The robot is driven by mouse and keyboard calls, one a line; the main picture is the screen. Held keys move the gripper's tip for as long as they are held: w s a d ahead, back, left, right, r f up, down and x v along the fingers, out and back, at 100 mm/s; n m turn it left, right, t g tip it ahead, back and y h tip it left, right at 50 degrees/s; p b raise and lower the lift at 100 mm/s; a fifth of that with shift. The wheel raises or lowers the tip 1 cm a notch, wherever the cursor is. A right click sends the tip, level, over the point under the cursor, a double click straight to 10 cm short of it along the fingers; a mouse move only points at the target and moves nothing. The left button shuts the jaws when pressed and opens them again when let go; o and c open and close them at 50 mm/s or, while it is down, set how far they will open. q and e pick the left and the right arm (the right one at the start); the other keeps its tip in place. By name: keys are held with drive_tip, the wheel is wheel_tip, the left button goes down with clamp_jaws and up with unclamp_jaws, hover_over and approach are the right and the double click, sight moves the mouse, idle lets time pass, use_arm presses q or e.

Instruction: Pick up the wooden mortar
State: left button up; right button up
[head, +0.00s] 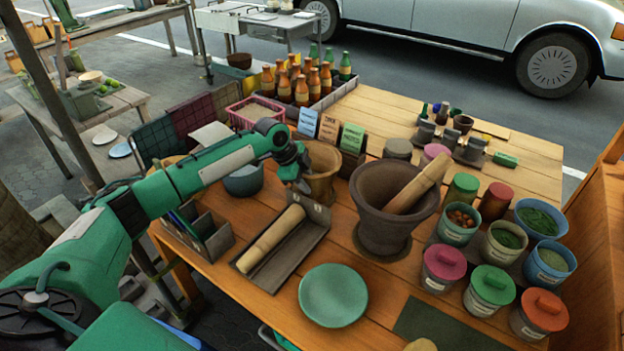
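The wooden mortar (325,168) is a tan, cup-shaped vessel standing upright near the middle of the wooden table. My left gripper (301,184) is at its left side, pointing down, and overlaps part of its rim and wall. I cannot tell whether the fingers touch it or how far apart they are. The larger dark clay mortar (385,225) stands just to the right, with a wooden pestle (420,185) leaning in it. My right gripper is not in view.
A grey tray (312,232) with a wooden pestle lies in front of the wooden mortar. A grey-blue bowl (243,181) is to its left, and card signs (329,128) stand behind. A green plate (333,296) is in front. Several lidded pots (443,265) crowd the right.

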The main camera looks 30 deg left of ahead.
use_arm(q)
drive_tip(key=shift+w+d+f, duration=0.15)
drive_tip(key=shift+f, duration=0.4)
clamp_jaws()
idle(1.0)
